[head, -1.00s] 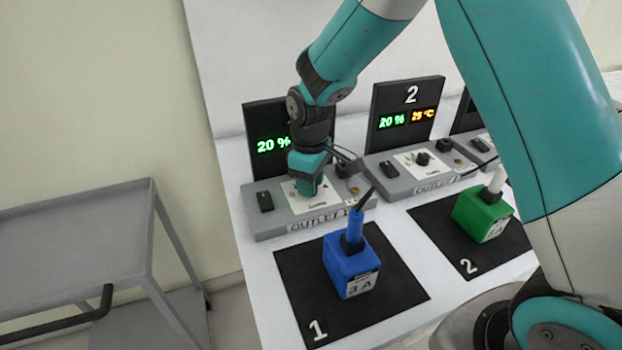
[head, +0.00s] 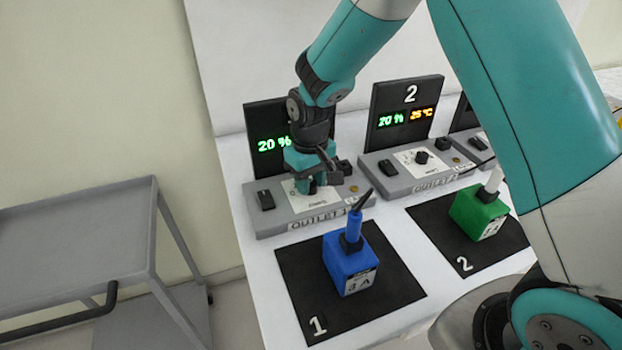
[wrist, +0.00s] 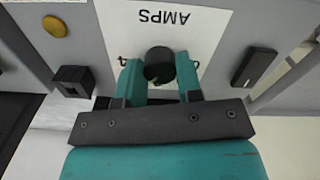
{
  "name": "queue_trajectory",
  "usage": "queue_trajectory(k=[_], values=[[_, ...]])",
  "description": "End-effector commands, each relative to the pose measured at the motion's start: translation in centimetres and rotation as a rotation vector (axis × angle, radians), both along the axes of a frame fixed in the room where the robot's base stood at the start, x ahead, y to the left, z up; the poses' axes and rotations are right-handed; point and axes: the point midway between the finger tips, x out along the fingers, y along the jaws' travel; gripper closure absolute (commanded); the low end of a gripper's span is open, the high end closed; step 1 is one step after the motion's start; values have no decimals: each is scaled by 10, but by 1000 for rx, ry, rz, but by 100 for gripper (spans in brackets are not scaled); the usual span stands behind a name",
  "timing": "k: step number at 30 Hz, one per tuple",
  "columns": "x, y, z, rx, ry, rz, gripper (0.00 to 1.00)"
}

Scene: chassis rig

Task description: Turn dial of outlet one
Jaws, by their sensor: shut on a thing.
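The outlet one unit (head: 272,217) is a grey box labelled OUTLET 1, with a black display (head: 265,125) behind it reading 20 % in green. My gripper (head: 306,187) is over its white dial plate and hides the dial in the head view. In the wrist view, the black round dial (wrist: 159,66) sits between the two teal fingers of my gripper (wrist: 160,75), on the white plate marked AMPS (wrist: 190,22). The gripper is shut on the dial.
A black rocker switch (head: 266,200) is left of the plate. A blue block (head: 350,265) stands on black mat 1, in front of the unit. Outlet 2 (head: 400,182) and a green block (head: 478,215) are to the right. A grey cart (head: 80,230) stands at left.

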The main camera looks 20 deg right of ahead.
Motion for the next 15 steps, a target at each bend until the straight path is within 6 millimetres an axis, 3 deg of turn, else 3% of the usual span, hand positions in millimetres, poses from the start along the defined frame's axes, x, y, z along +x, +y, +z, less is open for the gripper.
queue_trajectory(k=[10, 11, 13, 15], values=[[2, 1, 2, 2, -7, -1, 91], [2, 1, 2, 2, -7, -1, 60], [2, 0, 1, 2, -6, -1, 44], [1, 0, 1, 1, -5, -1, 41]])
